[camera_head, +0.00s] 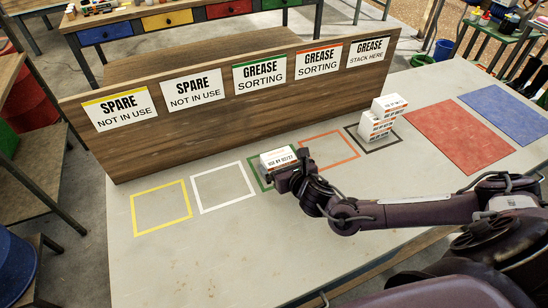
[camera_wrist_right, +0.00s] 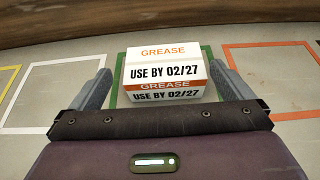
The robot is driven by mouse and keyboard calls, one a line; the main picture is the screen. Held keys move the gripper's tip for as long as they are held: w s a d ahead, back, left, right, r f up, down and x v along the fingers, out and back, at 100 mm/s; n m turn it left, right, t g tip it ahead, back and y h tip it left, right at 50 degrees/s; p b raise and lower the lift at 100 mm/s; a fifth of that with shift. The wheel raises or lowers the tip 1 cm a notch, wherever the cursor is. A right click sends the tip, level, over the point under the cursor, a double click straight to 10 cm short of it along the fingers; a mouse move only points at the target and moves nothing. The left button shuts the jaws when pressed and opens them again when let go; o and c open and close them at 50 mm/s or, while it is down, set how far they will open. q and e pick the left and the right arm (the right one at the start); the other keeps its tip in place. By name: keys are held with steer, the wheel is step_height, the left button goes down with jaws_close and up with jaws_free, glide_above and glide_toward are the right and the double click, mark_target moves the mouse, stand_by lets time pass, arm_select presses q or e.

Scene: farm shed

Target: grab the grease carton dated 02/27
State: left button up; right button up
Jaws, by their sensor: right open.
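The grease carton dated 02/27 (camera_head: 283,155) is white with an orange band and sits in the green-outlined square on the table. In the right wrist view the carton (camera_wrist_right: 165,72) reads "GREASE" and "USE BY 02/27". My right gripper (camera_head: 277,173) is at the carton's near side. In the wrist view its two fingers (camera_wrist_right: 166,88) are apart, one on each side of the carton, with a gap visible near the top on both sides. My left gripper is not in view.
Stacked white cartons (camera_head: 378,123) stand at the black-outlined square on the right. A wooden sign board (camera_head: 230,120) runs behind the squares. The yellow (camera_head: 160,207) and white (camera_head: 222,187) squares are empty. Red (camera_head: 460,133) and blue (camera_head: 508,112) mats lie at right.

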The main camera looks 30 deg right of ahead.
mark_target(276, 155)
steer(key=shift+w+d+f, duration=0.1)
steer(key=shift+w+f, duration=0.1)
steer(key=shift+w, duration=0.45)
steer(key=shift+w+f+p, duration=0.15)
steer(key=shift+w+p, duration=0.15)
steer(key=shift+p, duration=0.05)
steer(key=p+x, duration=0.1)
steer(key=x, duration=0.2)
steer(key=shift+w+d+f, duration=0.1)
steer(key=shift+d, duration=0.05)
steer(key=shift+w+f, duration=0.3)
steer(key=shift+w, duration=0.15)
steer(key=shift+c, duration=0.4)
steer(key=c, duration=0.8)
